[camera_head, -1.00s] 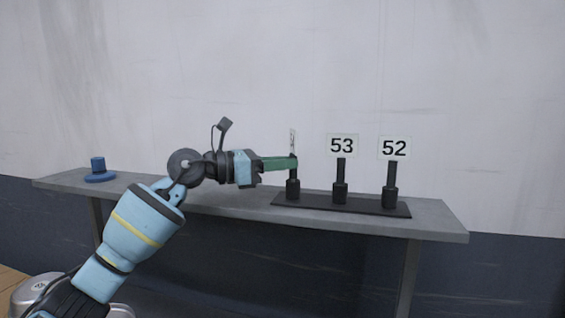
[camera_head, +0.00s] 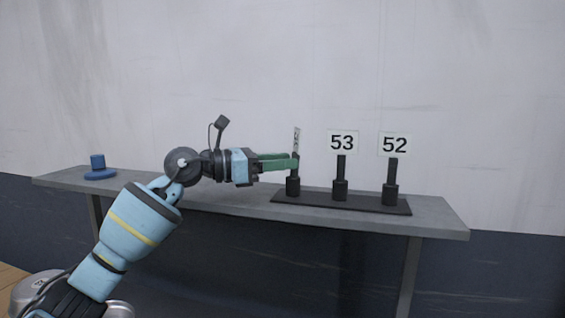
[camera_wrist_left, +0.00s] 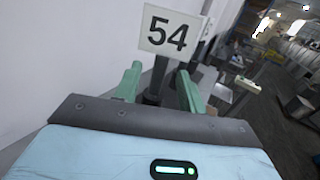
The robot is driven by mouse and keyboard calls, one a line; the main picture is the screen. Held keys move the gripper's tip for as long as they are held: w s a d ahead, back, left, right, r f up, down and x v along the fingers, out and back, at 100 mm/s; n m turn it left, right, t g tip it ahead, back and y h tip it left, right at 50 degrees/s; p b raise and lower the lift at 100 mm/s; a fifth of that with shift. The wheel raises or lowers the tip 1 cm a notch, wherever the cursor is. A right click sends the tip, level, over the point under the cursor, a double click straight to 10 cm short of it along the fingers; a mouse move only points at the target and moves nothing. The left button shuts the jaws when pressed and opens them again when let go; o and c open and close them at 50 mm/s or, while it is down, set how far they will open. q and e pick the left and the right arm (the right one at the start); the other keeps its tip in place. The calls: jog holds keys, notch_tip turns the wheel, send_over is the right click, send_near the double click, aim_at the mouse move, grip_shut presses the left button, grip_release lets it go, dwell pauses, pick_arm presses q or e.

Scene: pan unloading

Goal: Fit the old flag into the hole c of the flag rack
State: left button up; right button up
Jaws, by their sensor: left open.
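The flag rack (camera_head: 318,202) is a dark base on the shelf with three black holders in a row. A flag with a white plate (camera_head: 296,140) stands in the leftmost holder, its plate seen nearly edge-on. In the left wrist view this plate (camera_wrist_left: 167,33) reads 54. Flags 53 (camera_head: 342,143) and 52 (camera_head: 394,145) stand in the middle and right holders. My left gripper (camera_head: 296,160) is open, its green fingers on either side of the 54 flag's black stem. I cannot tell whether a finger touches the stem. My right gripper is not in view.
The grey shelf (camera_head: 235,198) runs along a pale wall. A blue round object with a block on top (camera_head: 98,170) stands at its left end. The shelf between that object and the rack is mostly clear.

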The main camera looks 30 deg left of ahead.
pick_arm(q)
jog(key=v, duration=0.3)
jog(key=b+v, duration=0.1)
jog(key=v, duration=0.2)
jog(key=shift+s+a+f+b, duration=0.1)
jog(key=shift+a+f+b, duration=0.1)
jog(key=shift+b, duration=0.1)
jog(key=shift+s+a, duration=0.15)
jog(key=shift+s, duration=0.1)
jog(key=shift+s+a+r, duration=0.1)
jog(key=shift+s+r, duration=0.05)
jog(key=shift+r, duration=0.05)
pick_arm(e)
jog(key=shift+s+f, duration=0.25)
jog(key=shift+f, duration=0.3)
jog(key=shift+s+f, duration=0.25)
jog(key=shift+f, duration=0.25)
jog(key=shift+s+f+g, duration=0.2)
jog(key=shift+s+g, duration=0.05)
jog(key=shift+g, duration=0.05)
